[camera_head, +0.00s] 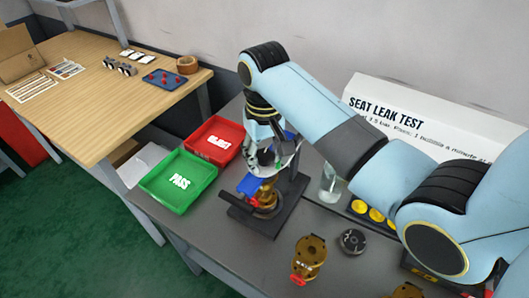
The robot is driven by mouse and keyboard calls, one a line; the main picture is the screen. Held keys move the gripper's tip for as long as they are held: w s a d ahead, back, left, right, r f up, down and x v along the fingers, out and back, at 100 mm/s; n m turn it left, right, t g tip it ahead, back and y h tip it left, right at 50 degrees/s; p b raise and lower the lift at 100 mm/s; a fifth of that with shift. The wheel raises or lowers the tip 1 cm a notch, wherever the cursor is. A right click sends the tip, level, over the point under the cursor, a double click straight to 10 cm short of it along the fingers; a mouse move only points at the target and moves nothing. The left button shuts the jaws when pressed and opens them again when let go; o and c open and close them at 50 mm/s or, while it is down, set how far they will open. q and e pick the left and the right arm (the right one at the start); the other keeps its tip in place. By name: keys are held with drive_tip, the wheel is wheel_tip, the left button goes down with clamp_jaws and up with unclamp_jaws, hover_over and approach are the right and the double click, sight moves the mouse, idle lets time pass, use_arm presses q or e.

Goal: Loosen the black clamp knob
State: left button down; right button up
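The dark test stand (245,214) stands on the grey bench, with a brass valve (266,198) on its base and a blue part (250,185) beside the valve. My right gripper (271,168) points down over the top of the stand. Its fingers are around or just in front of the stand's upper part. I cannot make out the black clamp knob, which the fingers may hide. The view is too small to tell whether the fingers grip anything. My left gripper is not in view.
A green PASS tray (158,197) and a red tray (236,136) lie left of the stand. A loose brass valve (309,257), a dark round part (353,241) and a clear glass (330,187) are to its right. A SEAT LEAK TEST sign (430,112) stands behind.

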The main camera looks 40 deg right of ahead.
drive_tip(key=o, duration=0.4)
drive_tip(key=shift+f, duration=0.15)
drive_tip(key=shift+c, duration=0.2)
